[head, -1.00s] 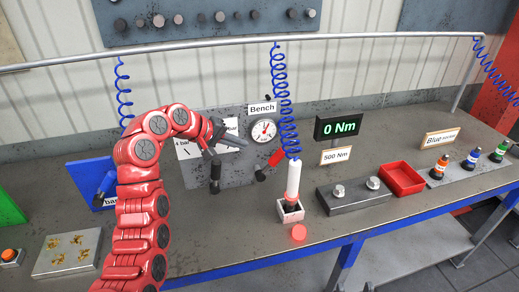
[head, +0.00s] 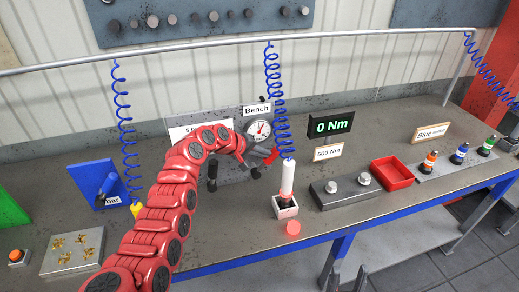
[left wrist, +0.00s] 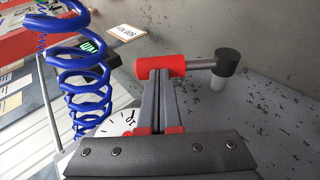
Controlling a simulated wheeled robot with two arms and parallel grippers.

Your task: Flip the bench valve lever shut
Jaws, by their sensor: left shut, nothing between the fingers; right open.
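The bench valve lever has a red grip (head: 271,163) that slants up and right from a dark pivot (head: 255,173), below the Bench gauge (head: 258,130). In the left wrist view the red grip (left wrist: 160,66) lies across the fingertips, with a grey rod (left wrist: 200,63) running right to a black hub (left wrist: 230,62). My left gripper (head: 266,154) is shut and empty, its tips right at the red grip. I cannot tell whether they touch it. My left forearm hides part of the grey panel.
A blue coiled hose (head: 274,90) hangs close to the lever, also in the left wrist view (left wrist: 85,75). Below it a white and red tool (head: 287,180) stands in a holder. A torque display (head: 331,124) and red tray (head: 393,173) are to the right.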

